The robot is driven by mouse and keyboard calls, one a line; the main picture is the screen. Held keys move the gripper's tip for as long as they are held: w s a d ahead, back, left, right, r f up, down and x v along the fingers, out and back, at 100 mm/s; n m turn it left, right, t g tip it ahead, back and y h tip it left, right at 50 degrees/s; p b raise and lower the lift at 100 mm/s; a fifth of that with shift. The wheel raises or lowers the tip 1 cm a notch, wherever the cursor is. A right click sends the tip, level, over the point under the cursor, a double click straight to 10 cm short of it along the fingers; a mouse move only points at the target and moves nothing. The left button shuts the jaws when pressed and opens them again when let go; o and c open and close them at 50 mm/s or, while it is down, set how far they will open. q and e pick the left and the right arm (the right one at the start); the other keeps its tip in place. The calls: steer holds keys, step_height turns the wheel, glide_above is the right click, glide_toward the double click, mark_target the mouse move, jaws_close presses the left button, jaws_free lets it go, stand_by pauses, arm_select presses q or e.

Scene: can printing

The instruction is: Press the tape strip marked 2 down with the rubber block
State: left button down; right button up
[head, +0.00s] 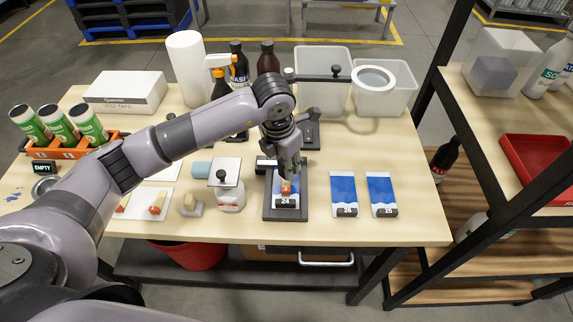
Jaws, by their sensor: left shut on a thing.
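My left gripper (287,165) points down over the panel marked 24 (297,184), a blue and white sheet in a dark frame (268,205). It is shut on a small orange-and-tan block (286,188), which looks like the rubber block. The block is at the panel, just above its label; I cannot tell whether it touches. The gripper and block hide part of the panel. I cannot make out a tape strip marked 2. My right gripper is not in view.
Two blue and white panels, marked 26 (343,189) and 25 (381,189), lie right of the frame. The table's front right is clear.

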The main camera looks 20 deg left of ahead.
arm_select(q)
steer(key=shift+r+p, duration=0.95)
steer(key=shift+r, duration=1.25)
